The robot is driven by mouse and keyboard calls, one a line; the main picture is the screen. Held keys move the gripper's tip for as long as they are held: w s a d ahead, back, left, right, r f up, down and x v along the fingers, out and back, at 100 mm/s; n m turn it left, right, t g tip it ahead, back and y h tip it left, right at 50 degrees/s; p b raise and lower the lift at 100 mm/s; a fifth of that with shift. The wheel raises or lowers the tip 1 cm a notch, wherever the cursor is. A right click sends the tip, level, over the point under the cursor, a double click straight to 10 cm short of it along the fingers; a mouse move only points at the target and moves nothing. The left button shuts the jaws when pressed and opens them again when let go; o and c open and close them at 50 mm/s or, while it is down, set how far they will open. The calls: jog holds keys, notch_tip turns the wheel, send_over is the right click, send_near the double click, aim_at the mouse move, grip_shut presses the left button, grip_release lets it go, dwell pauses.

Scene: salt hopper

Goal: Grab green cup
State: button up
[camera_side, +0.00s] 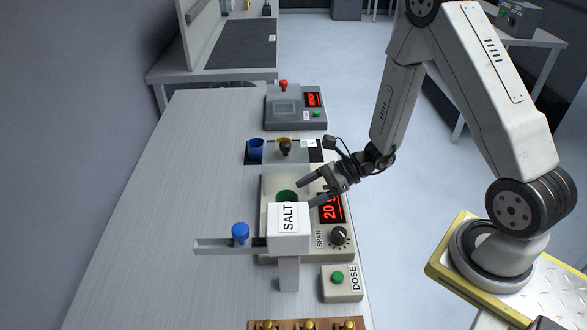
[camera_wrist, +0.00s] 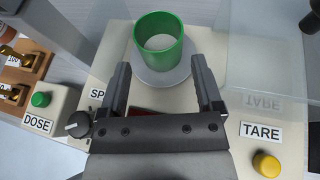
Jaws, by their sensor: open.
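The green cup (camera_wrist: 159,58) stands upright on a round grey weighing pan (camera_wrist: 176,79) in the wrist view. In the side view the green cup (camera_side: 287,196) shows only in part, behind the white SALT hopper (camera_side: 289,230). My gripper (camera_side: 307,194) is open, with its fingers pointing left toward the cup. In the wrist view my gripper's two fingers (camera_wrist: 160,72) lie to either side of the cup's near edge, with nothing between them. The cup appears just beyond the fingertips; I cannot tell the exact gap.
A clear shield (camera_wrist: 270,50) stands close on the right in the wrist view. The hopper with its blue knob (camera_side: 240,232) is close in front. A DOSE button box (camera_side: 342,283) sits at the front right. A blue cup (camera_side: 256,150) stands behind. The table's left side (camera_side: 150,220) is clear.

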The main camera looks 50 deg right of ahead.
aim_at(293, 199)
jog(key=shift+x, duration=2.2)
jog(key=shift+f, duration=0.1)
grip_shut()
jog(key=shift+r, duration=0.2)
notch_tip(293, 199, up, 10)
jog(key=shift+f, duration=0.15)
